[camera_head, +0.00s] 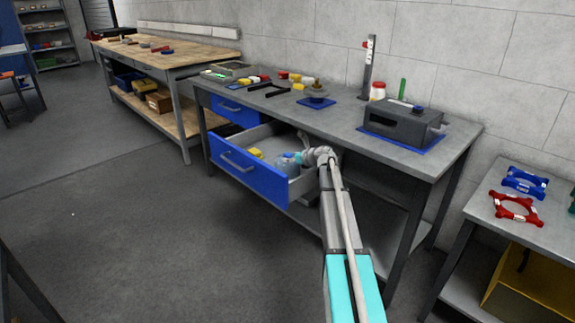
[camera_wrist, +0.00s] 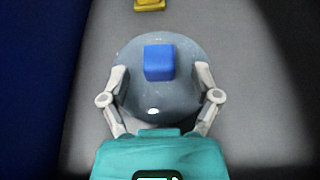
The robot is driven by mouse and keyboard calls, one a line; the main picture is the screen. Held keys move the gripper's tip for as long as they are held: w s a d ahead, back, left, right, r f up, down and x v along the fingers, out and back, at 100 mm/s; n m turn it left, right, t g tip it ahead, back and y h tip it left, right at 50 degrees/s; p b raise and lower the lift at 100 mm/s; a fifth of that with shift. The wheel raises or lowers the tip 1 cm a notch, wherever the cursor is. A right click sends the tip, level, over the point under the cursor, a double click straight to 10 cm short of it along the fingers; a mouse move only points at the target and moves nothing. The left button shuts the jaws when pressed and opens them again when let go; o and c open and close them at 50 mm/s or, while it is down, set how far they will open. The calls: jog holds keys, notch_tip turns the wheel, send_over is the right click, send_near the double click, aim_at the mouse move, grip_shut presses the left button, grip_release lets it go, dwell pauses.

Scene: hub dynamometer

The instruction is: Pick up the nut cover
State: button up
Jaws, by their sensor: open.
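A round, shiny grey cover with a blue block on top, which I take to be the nut cover (camera_wrist: 135,92), lies on the grey drawer floor in the wrist view. My gripper (camera_wrist: 160,75) is open, with one finger at each side of the cover's rim. I cannot tell whether the fingers touch it. In the head view my gripper (camera_head: 292,160) is down inside the open drawer (camera_head: 235,164), near its right end.
A yellow block (camera_wrist: 149,4) lies beyond the cover in the drawer.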

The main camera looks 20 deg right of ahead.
grip_shut()
dwell(0.5)
jog(key=shift+r, duration=0.1)
notch_tip(320, 180, up, 3)
jog(key=p, duration=0.2)
jog(key=shift+f+p, duration=0.2)
jog(key=shift+p, duration=0.2)
jog(key=s+d+r+p, duration=0.1)
jog(key=s+r+p, duration=0.9)
jog(key=s, duration=0.4)
jog(key=shift+d+r, duration=0.15)
jog(key=shift+d, duration=0.25)
jog(key=shift+s, duration=0.1)
